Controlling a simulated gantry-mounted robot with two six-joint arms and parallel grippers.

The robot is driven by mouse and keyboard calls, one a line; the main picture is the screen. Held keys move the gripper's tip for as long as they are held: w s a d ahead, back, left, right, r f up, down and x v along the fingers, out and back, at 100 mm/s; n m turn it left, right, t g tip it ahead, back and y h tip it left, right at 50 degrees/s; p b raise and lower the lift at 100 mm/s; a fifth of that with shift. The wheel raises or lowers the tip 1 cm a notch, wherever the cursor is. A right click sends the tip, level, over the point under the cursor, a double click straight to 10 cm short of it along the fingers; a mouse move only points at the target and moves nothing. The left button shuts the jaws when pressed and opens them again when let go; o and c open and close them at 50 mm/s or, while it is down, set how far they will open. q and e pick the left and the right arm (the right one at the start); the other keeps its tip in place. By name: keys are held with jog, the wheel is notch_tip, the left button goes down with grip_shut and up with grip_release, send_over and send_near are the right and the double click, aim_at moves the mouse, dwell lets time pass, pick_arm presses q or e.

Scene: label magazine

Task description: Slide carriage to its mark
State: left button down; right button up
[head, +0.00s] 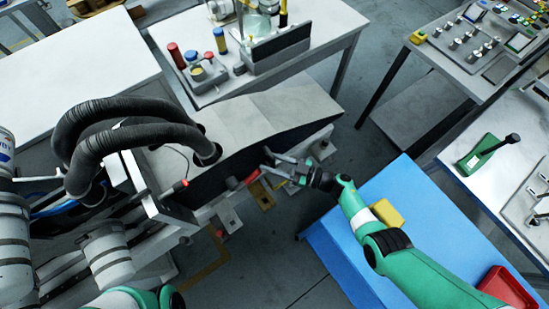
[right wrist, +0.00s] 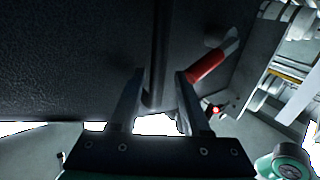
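My right gripper (head: 267,161) is at the dark front side of the grey machine (head: 262,115) in the head view. In the right wrist view its two fingers (right wrist: 158,78) stand apart, with a thin dark rod (right wrist: 157,45) between them. Whether the fingers touch the rod cannot be told. A red grip (right wrist: 207,64) lies just right of the right finger; a red part (head: 250,177) also shows beside the gripper in the head view. I cannot clearly make out the carriage or its mark. My left gripper is not in view; only part of its green arm shows at the bottom.
Thick black hoses (head: 135,135) arch over the machine's left part. A blue table (head: 335,240) with a yellow block (head: 386,213) and a red tray (head: 508,287) lies under my right arm. A white bench (head: 325,30) stands behind. Open floor shows at bottom centre.

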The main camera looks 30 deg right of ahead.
aim_at(256, 150)
jog(key=shift+d, duration=0.3)
jog(key=shift+r+p, duration=0.3)
jog(key=shift+r, duration=0.05)
notch_tip(256, 150, up, 4)
jog(key=p, duration=0.3)
jog(key=shift+f, duration=0.2)
jog(key=s+a+r+p, duration=0.4)
jog(key=s+r+p, duration=0.4)
jog(key=s, duration=0.5)
jog(key=shift+s+r+p, duration=0.2)
jog(key=shift+r+p, duration=0.15)
jog(key=shift+p, duration=0.3)
